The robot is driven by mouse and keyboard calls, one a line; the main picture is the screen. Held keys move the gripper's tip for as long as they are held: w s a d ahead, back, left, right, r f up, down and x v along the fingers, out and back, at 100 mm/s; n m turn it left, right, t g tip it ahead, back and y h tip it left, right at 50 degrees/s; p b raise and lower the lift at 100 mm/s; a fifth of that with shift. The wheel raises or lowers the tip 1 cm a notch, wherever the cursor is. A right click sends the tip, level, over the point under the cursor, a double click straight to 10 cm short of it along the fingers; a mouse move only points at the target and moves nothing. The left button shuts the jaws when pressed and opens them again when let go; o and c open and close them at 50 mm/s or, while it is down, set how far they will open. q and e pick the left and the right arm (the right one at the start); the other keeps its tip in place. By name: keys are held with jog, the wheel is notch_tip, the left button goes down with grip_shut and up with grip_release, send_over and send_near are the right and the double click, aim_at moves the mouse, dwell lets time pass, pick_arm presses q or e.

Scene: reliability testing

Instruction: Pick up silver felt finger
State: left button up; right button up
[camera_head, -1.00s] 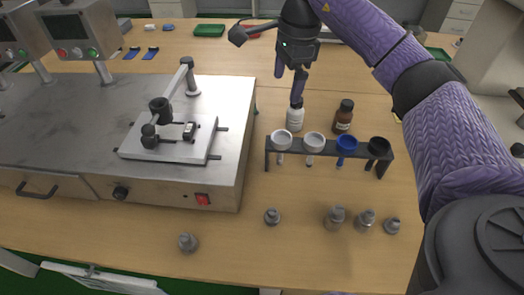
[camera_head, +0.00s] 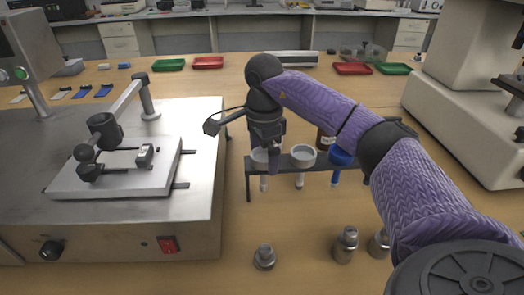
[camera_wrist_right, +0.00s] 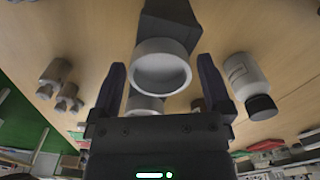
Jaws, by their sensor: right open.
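A dark rack (camera_head: 318,166) holds cup-topped pieces with thin stems: two pale silver-white ones, a blue one (camera_head: 341,157) and one hidden behind my arm. The left pale piece (camera_head: 259,156) is partly covered by my right gripper (camera_head: 273,165); the other pale piece (camera_head: 303,156) stands beside it. In the right wrist view, a pale cup (camera_wrist_right: 162,72) appears between the open, empty fingers, with another pale cup (camera_wrist_right: 145,106) below it. I cannot tell whether the fingers touch it. My left gripper is out of view.
Silver metal pieces (camera_head: 346,244) stand in front of the rack. A metal machine (camera_head: 190,215) is at left, a white instrument (camera_head: 455,130) at right. Trays (camera_head: 169,65) lie behind.

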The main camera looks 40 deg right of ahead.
jog(key=shift+r, duration=0.1)
jog(key=c, duration=1.1)
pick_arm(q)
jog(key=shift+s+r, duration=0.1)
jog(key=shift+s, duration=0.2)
pick_arm(e)
jog(key=shift+c, duration=0.2)
notch_tip(320, 180, up, 18)
jog(key=p, duration=1)
jog(key=b, duration=0.3)
send_over(263, 160)
jog(key=shift+f, duration=4.05)
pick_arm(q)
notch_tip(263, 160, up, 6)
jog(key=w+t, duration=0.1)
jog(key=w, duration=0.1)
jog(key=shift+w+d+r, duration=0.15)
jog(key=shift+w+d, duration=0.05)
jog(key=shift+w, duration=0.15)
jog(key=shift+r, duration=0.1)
pick_arm(e)
jog(key=shift+r, duration=0.15)
